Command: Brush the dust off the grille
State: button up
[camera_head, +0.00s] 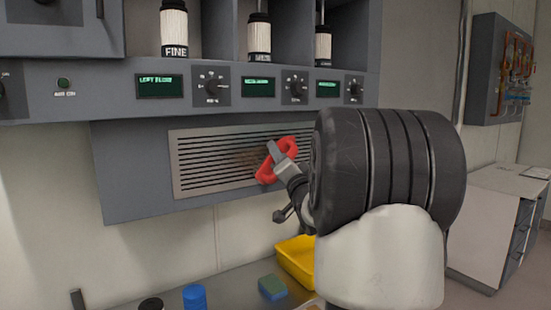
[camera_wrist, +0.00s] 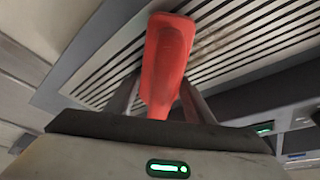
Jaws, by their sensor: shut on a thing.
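The grille (camera_head: 200,160) is a pale metal panel with dark horizontal slots, set in the grey housing below the control strip. A brownish dust patch (camera_head: 246,157) shows on its middle, just left of my gripper (camera_head: 279,157). My gripper is shut on a red brush (camera_head: 267,172) and holds it in front of the grille. In the wrist view the red brush (camera_wrist: 168,55) stands between the two fingers, with the grille slots (camera_wrist: 240,35) behind it. I see no bristles, and cannot tell whether the brush touches the grille. My arm hides the grille's right end.
Below stand a yellow bin (camera_head: 296,262), a green-and-blue sponge-like block (camera_head: 272,288) and a blue-capped container (camera_head: 195,297) on the bench. Knobs and green displays (camera_head: 160,85) line the strip above the grille. White-and-black bottles (camera_head: 174,30) stand in the bays higher up.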

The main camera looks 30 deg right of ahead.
aim_at(299, 147)
jog(key=shift+w+d+p, duration=0.15)
jog(key=shift+d+p, duration=0.55)
jog(key=shift+d, duration=3.55)
jog(key=shift+w, duration=0.1)
jog(key=shift+a, duration=0.15)
jog(key=shift+a+b, duration=0.95)
jog(key=shift+a, duration=0.95)
